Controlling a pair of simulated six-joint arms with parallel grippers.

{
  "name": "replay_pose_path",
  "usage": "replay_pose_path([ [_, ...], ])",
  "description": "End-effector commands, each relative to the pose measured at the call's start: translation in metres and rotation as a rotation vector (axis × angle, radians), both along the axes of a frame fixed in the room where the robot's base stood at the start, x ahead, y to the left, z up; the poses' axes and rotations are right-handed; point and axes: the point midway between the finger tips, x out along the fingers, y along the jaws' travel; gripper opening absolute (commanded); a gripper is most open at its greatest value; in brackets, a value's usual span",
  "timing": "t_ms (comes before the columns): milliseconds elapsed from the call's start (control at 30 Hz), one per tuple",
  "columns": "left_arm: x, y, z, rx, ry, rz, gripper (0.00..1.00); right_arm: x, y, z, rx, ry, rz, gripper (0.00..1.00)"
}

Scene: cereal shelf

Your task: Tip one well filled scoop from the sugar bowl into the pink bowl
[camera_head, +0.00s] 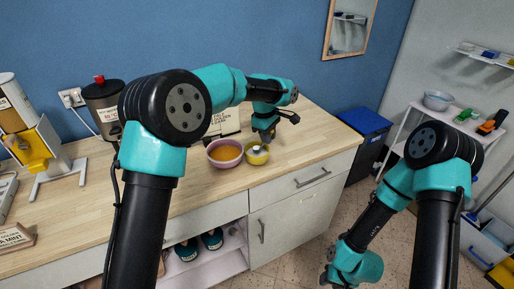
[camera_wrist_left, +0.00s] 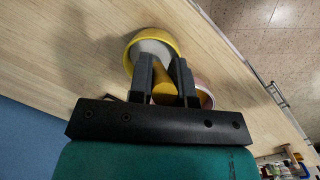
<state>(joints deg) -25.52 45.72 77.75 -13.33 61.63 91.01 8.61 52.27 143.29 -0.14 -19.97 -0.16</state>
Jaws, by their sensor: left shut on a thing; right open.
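The pink bowl (camera_head: 225,163) stands on the wooden counter, orange-brown inside. The yellow bowl (camera_head: 257,159), pale inside, stands just right of it; I take it for the sugar bowl. My left gripper (camera_head: 268,136) is low over the yellow bowl's back edge. In the left wrist view, the left gripper (camera_wrist_left: 163,80) is shut on a yellow-brown scoop handle (camera_wrist_left: 163,91), with the yellow bowl (camera_wrist_left: 131,44) just beyond. The scoop's head and its load cannot be made out. A bit of the pink bowl (camera_wrist_left: 206,100) shows beside the fingers. My right gripper is out of view.
A dark canister with a red knob (camera_head: 101,97) and a yellow-and-white dispenser (camera_head: 38,146) stand at the counter's left. A sign (camera_head: 226,122) stands behind the bowls. The counter's front edge (camera_head: 305,165) is close to the bowls. Bare counter lies to their right.

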Motion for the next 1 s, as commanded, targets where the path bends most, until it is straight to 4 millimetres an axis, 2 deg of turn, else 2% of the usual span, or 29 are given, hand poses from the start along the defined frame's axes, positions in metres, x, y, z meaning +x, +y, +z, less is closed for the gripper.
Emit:
replay_pose_path([
  [1000,-0.007,-0.0083,-0.0063,0.084,-0.073,0.0,0.0,0.0,0.0,0.0,0.0,0.0,0.0,0.43],
])
